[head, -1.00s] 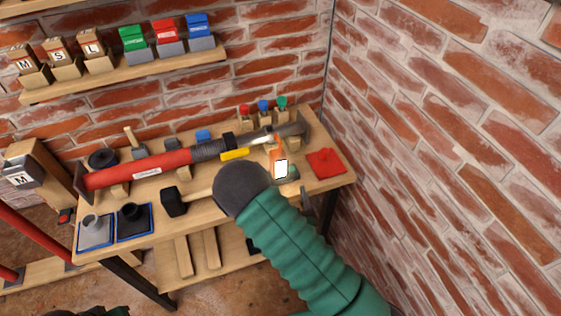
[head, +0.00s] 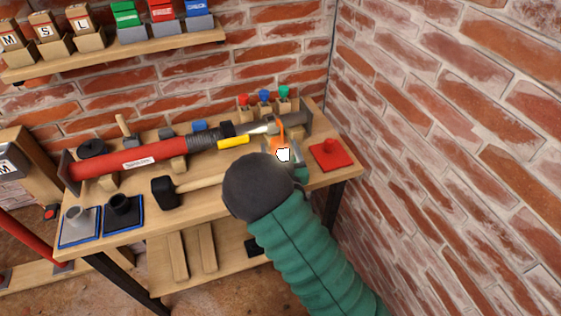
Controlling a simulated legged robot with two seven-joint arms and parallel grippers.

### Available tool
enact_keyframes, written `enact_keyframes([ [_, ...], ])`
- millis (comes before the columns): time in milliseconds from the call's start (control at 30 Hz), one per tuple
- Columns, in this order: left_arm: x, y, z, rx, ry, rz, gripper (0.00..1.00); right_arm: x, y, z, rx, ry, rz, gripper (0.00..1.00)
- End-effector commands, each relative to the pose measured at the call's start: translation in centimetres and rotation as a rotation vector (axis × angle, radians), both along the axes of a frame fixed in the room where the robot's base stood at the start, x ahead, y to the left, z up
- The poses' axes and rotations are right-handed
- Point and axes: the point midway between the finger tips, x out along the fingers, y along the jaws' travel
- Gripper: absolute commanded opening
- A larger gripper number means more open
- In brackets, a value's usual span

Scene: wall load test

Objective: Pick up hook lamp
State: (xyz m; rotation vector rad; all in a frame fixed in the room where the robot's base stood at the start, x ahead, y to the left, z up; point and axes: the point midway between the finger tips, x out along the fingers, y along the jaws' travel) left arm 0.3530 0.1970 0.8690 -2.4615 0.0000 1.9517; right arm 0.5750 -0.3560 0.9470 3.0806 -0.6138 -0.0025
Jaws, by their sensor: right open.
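The hook lamp (head: 282,139) shows in the head view as an orange body with a thin hook and a bright white lit face. It stands near the right end of the wooden workbench (head: 235,197). My right arm comes in from below, and its dark round wrist hides part of the bench. My right gripper (head: 286,158) is open at the lamp, with grey jaw parts beside its lit face. I cannot tell whether the jaws touch it. My left gripper is out of view.
A red plate with a knob (head: 332,154) lies right of the lamp. A long red tool (head: 140,158), a yellow-handled tool (head: 233,142) and a black-headed mallet (head: 165,192) lie to the left. Red, blue and green-topped items (head: 264,96) stand behind. A brick wall (head: 450,150) closes the right side.

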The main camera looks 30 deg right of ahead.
Motion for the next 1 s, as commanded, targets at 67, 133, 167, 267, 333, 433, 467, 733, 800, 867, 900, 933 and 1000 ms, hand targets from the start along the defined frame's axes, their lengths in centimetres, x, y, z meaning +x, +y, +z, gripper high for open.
enact_keyframes([
  [67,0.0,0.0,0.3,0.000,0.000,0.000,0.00,1.4,-0.7,0.1,-0.003,-0.001,0.000,0.74],
  [133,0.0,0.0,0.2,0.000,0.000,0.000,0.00,2.5,-1.2,0.1,-0.003,-0.001,0.001,0.74],
  [167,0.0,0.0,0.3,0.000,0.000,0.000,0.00,2.9,-1.3,0.1,-0.001,-0.001,0.001,0.74],
  [267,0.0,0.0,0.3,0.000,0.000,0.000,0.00,3.5,-1.5,0.0,-0.001,0.000,0.001,0.74],
  [333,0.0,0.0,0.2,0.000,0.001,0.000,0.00,3.5,-1.6,0.0,0.000,0.000,0.001,0.74],
  [433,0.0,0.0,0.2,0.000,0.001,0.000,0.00,3.4,-1.5,0.0,0.000,0.000,0.001,0.74],
  [467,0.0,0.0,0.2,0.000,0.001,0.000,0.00,3.4,-1.5,0.0,0.000,0.000,0.001,0.70],
  [733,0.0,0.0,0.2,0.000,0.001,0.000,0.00,3.4,-1.5,0.0,0.000,0.000,0.001,0.35],
  [800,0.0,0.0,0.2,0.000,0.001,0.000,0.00,3.4,-1.5,0.0,0.000,0.000,0.001,0.26],
  [867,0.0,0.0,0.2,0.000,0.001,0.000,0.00,3.4,-1.5,0.0,0.000,0.000,0.001,0.18],
  [900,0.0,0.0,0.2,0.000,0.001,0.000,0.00,3.4,-1.5,0.0,0.000,0.000,0.001,0.12],
  [933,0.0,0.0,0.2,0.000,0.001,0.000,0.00,3.4,-1.5,0.0,0.000,0.000,0.001,0.09],
  [1000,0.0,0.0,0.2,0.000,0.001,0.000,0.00,3.4,-1.5,0.0,0.000,0.000,0.001,0.00],
])
